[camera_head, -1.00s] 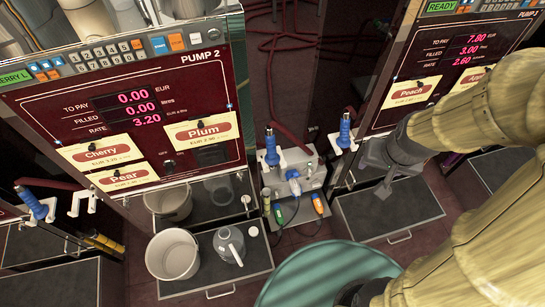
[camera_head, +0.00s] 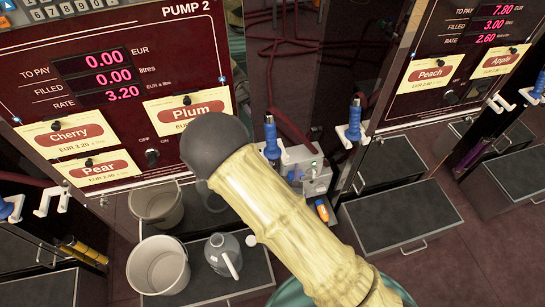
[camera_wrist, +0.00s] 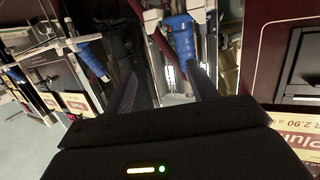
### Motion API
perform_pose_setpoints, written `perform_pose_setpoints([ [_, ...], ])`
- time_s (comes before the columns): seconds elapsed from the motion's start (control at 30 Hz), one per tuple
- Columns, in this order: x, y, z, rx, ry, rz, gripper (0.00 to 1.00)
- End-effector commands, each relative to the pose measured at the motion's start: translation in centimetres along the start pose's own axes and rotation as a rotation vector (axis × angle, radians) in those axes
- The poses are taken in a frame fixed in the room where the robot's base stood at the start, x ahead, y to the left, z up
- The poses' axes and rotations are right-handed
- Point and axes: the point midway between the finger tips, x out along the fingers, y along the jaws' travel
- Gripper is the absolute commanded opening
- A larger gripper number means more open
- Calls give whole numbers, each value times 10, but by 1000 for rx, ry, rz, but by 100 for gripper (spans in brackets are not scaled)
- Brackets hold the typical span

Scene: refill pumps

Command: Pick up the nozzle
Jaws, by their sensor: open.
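Several blue nozzles hang upright in white holders. In the head view, one nozzle (camera_head: 271,137) hangs at the right side of Pump 2 and another (camera_head: 355,118) at the left side of Pump 3. More show at the left edge (camera_head: 6,208) and right edge (camera_head: 540,84). In the wrist view, my gripper (camera_wrist: 162,78) is open, with nothing seen held between its fingers. A blue nozzle (camera_wrist: 181,38) shows beyond the fingers, nearer the right one. Another blue nozzle (camera_wrist: 92,60) is to the left. My arm hides my gripper in the head view.
Pump 2's panel (camera_head: 70,35) stands close at the left, with my arm across its lower right. A grey box (camera_head: 313,170) sits between the pumps.

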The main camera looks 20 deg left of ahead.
Motion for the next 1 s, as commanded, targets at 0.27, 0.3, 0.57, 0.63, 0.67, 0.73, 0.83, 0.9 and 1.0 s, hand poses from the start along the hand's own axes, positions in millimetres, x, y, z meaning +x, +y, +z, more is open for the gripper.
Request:
perform_pose_setpoints([
  [0.27, -23, -33, 16, -77, 198, -113, 57],
  [0.3, -24, -33, 15, -77, 201, -114, 57],
  [0.57, -22, -32, 14, -76, 198, -112, 57],
  [0.63, -18, -33, 13, -75, 198, -112, 57],
  [0.67, -16, -33, 12, -74, 197, -111, 57],
  [0.73, -7, -34, 9, -73, 199, -110, 57],
  [0.83, 10, -36, 6, -73, 200, -110, 57],
  [0.9, 22, -37, 3, -73, 199, -110, 57],
  [1.0, 39, -39, 0, -73, 198, -111, 57],
])
